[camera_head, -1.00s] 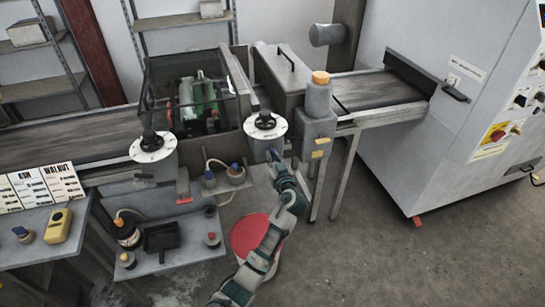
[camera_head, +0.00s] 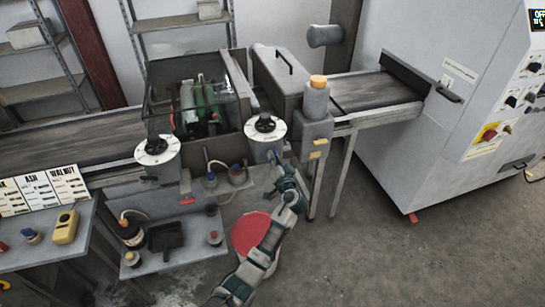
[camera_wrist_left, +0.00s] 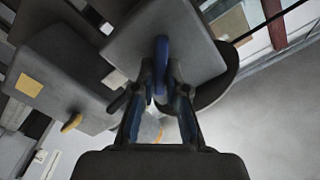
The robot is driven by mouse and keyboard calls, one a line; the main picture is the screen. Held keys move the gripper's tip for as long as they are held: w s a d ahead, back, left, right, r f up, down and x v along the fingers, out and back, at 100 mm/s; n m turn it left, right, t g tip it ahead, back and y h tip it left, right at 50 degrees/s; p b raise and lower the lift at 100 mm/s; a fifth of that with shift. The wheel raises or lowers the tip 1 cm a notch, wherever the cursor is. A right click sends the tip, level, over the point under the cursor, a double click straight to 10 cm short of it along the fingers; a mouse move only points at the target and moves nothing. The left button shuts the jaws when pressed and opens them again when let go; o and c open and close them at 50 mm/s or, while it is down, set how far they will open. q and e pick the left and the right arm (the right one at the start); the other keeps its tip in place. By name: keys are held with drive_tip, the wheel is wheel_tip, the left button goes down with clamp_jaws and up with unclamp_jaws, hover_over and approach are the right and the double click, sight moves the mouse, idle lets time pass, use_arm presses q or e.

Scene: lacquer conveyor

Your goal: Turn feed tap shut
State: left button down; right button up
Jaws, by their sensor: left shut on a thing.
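My left gripper (camera_head: 274,160) comes up from below in the head view to the front of the machine, just under the right-hand white dial with a black knob (camera_head: 265,127). In the left wrist view its two fingers (camera_wrist_left: 161,92) close on a blue handle (camera_wrist_left: 161,55), which I take to be the feed tap. The handle stands along the line of the fingers, against a grey block (camera_wrist_left: 190,40). In the head view the gripper mostly hides the handle, so its turn angle is hard to tell. My right gripper is in neither view.
A second dial (camera_head: 157,150) sits to the left on the conveyor (camera_head: 75,142). A red round top (camera_head: 247,236) is below, beside my left arm. A low shelf (camera_head: 190,250) holds a black tray and small pots. A large grey cabinet (camera_head: 440,130) stands right; floor before it is clear.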

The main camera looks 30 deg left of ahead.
use_arm(q)
drive_tip(key=shift+w+f+m+p, duration=0.1)
drive_tip(key=shift+m+p, duration=1.25)
drive_tip(key=shift+m, duration=1.15)
drive_tip(key=shift+w+f+m+p, duration=0.1)
drive_tip(key=shift+m+p, duration=1.25)
drive_tip(key=shift+m, duration=1.15)
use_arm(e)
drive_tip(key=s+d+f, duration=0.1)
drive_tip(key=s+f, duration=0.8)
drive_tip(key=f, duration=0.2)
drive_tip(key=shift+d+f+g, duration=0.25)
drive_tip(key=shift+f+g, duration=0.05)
use_arm(q)
drive_tip(key=c, duration=1.4)
unclamp_jaws()
drive_tip(key=shift+o, duration=1)
drive_tip(key=shift+w+f, duration=0.1)
drive_tip(key=shift+f, duration=0.1)
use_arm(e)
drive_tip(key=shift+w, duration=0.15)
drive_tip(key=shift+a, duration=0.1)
